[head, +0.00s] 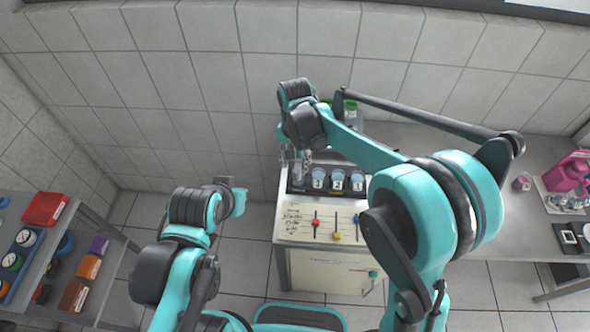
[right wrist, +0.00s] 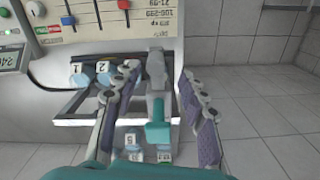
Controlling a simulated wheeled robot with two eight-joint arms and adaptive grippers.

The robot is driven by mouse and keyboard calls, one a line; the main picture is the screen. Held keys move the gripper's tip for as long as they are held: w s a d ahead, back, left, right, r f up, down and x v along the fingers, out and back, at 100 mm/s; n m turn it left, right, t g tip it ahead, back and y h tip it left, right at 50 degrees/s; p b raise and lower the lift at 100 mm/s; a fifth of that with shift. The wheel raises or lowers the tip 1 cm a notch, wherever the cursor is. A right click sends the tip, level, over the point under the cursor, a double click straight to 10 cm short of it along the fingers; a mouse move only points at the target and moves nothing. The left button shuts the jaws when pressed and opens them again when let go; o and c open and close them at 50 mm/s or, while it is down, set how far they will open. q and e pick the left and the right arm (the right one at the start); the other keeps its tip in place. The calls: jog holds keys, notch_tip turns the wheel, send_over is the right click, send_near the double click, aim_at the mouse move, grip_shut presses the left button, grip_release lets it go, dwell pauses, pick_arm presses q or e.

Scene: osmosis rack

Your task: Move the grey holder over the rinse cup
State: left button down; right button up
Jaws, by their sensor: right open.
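In the right wrist view, my right gripper (right wrist: 158,118) is open. Its two purple-padded fingers stand apart on either side of a grey upright piece with a teal end, which looks like the grey holder (right wrist: 156,80). I see no finger closed on it. White cups with blue tops stand in a dark rack, marked 1 (right wrist: 80,76) and 2 (right wrist: 106,72). Which cup is the rinse cup I cannot tell. In the head view, my right gripper (head: 297,158) is at the rack's left end, partly hidden by its wrist. My left gripper (head: 224,182) is small and unclear, away from the rack.
The bench panel (head: 293,228) with coloured sliders lies in front of the cups. Green-topped bottles (head: 350,106) stand behind the rack. A shelf with boxes (head: 45,208) is at left, and a grey table (head: 490,165) with pink equipment at right. Tiled floor lies between.

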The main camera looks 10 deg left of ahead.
notch_tip(320, 180, up, 7)
jog(key=shift+f, duration=0.15)
dwell(0.5)
